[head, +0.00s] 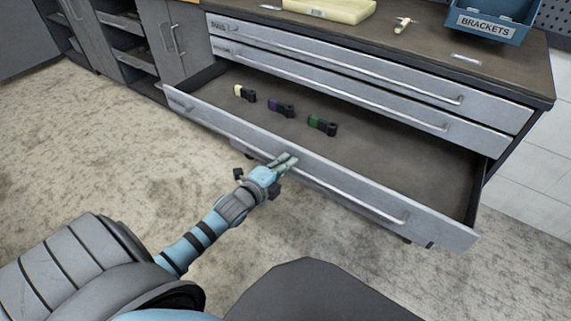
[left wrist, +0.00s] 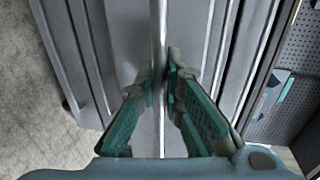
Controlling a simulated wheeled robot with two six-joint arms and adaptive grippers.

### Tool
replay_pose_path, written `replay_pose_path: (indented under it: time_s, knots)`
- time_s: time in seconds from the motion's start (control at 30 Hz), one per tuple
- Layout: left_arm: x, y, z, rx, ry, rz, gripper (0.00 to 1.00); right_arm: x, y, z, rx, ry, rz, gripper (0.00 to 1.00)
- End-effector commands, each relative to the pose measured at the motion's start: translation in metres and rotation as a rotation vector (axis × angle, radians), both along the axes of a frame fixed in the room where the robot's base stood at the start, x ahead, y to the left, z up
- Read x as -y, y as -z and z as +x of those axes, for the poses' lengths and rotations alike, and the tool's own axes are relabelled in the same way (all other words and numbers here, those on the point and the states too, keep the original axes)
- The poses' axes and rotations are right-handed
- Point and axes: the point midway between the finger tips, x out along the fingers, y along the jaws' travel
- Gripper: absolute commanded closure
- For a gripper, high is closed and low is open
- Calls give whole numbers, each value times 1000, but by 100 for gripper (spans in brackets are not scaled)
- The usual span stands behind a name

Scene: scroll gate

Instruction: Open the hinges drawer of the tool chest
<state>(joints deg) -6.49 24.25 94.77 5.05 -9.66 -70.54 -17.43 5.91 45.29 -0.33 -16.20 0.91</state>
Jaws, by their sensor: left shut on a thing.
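The tool chest has wide grey drawers with long bar handles. Its lowest visible drawer (head: 330,180) is pulled well out, and several small dark items with yellow, purple and green ends lie inside. I cannot read a label on it. In the left wrist view, the fingers (left wrist: 160,85) sit on both sides of the handle bar (left wrist: 159,40). The two drawers above, the upper one (head: 340,65) and the middle one (head: 360,95), are shut. My right gripper is not in view.
On the chest top are a yellow tray-like item (head: 325,8), a small yellowish object (head: 403,24) and a blue bin labelled BRACKETS (head: 485,24). Grey cabinets (head: 175,40) stand at the left. The carpet (head: 90,150) before the chest is clear.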

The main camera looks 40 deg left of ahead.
Motion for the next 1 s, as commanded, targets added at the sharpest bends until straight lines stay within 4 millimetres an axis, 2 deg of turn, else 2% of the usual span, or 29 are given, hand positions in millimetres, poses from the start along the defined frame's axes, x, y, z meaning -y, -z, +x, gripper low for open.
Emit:
replay_pose_path:
  time_s: [0.03, 0.07, 0.17, 0.47, 0.57, 0.67, 1.0]
  knots:
    - [-1, 0, 0, -2, -1, 2, 100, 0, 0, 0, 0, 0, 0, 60]
    - [-1, 0, 0, -2, -1, 2, 88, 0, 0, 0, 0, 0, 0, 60]
    - [-1, 0, 0, -1, -1, 2, 72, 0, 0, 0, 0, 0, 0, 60]
    - [0, 0, 0, -1, 1, 1, 71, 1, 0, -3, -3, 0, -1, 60]
    - [0, 0, -7, -3, 2, 3, 71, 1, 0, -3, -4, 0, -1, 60]
    - [0, -3, -23, -4, 1, 6, 71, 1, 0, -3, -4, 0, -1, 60]
    - [2, -18, -100, -8, 3, 7, 71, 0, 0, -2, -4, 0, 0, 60]
